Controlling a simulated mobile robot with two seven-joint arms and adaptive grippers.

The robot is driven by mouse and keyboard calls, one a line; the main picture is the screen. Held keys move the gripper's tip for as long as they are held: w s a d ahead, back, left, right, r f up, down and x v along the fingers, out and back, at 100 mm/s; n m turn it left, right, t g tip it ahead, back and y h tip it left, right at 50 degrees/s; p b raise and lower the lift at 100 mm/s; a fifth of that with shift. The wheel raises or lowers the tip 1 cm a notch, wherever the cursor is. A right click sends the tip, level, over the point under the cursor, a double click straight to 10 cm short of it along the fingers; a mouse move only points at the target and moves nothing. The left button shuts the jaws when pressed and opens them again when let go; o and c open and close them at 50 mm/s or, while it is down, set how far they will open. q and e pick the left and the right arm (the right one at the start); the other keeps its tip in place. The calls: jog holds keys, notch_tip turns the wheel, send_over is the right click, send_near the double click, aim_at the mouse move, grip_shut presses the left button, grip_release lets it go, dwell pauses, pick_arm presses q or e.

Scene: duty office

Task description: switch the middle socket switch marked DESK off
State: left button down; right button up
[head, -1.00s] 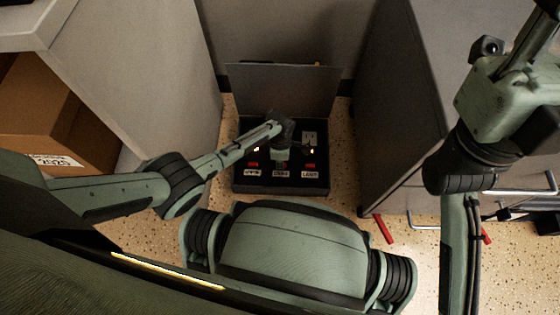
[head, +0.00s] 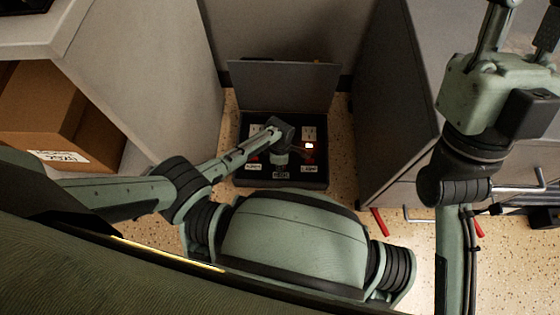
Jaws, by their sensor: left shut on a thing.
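A dark box (head: 318,180) with its grey lid (head: 285,84) raised stands on the floor between two grey cabinets. Inside is a row of sockets with red switches and white labels. The middle label (head: 281,175) is too small to read surely. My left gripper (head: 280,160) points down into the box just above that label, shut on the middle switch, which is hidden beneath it. The right switch (head: 308,157) shows red beside the gripper.
A cardboard box (head: 60,115) sits at the left in a grey unit. A grey cabinet (head: 395,110) with metal handles closes in the right side. A red object (head: 380,222) lies by its foot. Speckled floor (head: 228,125) leaves narrow gaps beside the dark box.

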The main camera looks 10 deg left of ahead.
pick_arm(q)
jog(key=c, duration=1.6)
grip_release()
jog(key=shift+s, duration=0.35)
jog(key=shift+o, duration=0.2)
jog(key=shift+w, duration=0.1)
notch_tip(320, 180, up, 12)
jog(key=shift+d, duration=0.1)
